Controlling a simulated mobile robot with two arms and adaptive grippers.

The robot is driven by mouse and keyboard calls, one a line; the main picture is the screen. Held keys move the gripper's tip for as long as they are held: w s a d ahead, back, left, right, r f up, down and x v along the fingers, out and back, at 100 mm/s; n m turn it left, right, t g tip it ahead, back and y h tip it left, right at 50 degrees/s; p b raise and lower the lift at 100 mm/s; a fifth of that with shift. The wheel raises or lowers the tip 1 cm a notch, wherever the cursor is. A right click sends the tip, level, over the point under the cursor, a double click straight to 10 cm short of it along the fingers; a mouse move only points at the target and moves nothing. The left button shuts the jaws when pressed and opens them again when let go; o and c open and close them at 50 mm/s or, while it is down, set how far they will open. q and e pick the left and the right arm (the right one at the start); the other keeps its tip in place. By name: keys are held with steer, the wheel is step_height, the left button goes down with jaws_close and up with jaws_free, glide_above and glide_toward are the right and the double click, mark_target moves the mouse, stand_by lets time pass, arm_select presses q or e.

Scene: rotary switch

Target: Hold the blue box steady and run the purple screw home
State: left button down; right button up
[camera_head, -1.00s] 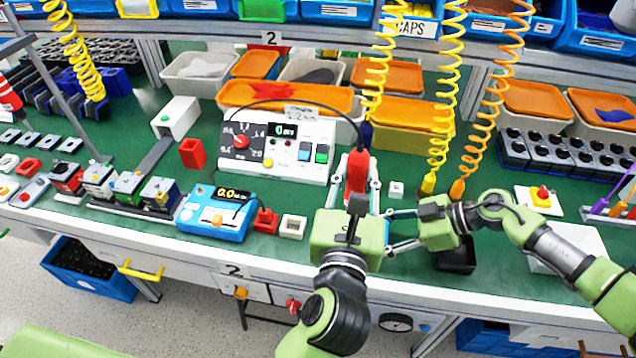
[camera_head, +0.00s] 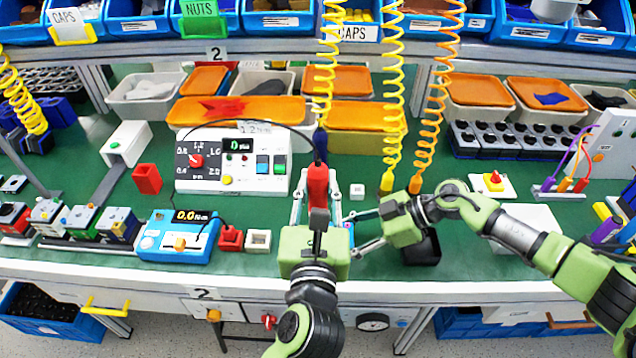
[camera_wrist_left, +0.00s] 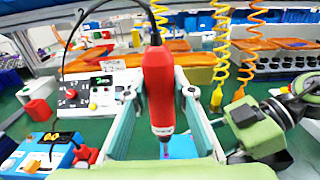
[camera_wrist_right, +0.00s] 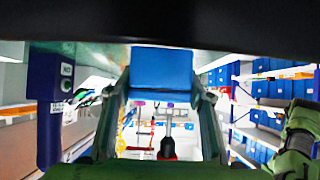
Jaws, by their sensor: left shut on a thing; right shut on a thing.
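My left gripper (camera_head: 318,205) is shut on a red powered screwdriver (camera_head: 317,180), held upright over the bench. My right gripper (camera_head: 355,232) reaches in from the right and is shut on the blue box. In the right wrist view the box (camera_wrist_right: 161,70) sits between its fingertips.
A blue torque unit (camera_head: 180,238) with a lit display stands at left, with a red holder (camera_head: 230,238) beside it. A white control panel (camera_head: 235,165) is behind. A black tray (camera_head: 422,248) lies under my right gripper. Coiled yellow (camera_head: 393,100) and orange hoses hang behind.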

arm_select(q)
steer(key=shift+f, duration=1.05)
stand_by(2.7)
steer(key=shift+r, duration=0.15)
steer(key=shift+r, duration=2.2)
arm_select(e)
steer(key=o, duration=1.7)
steer(key=shift+c, duration=0.2)
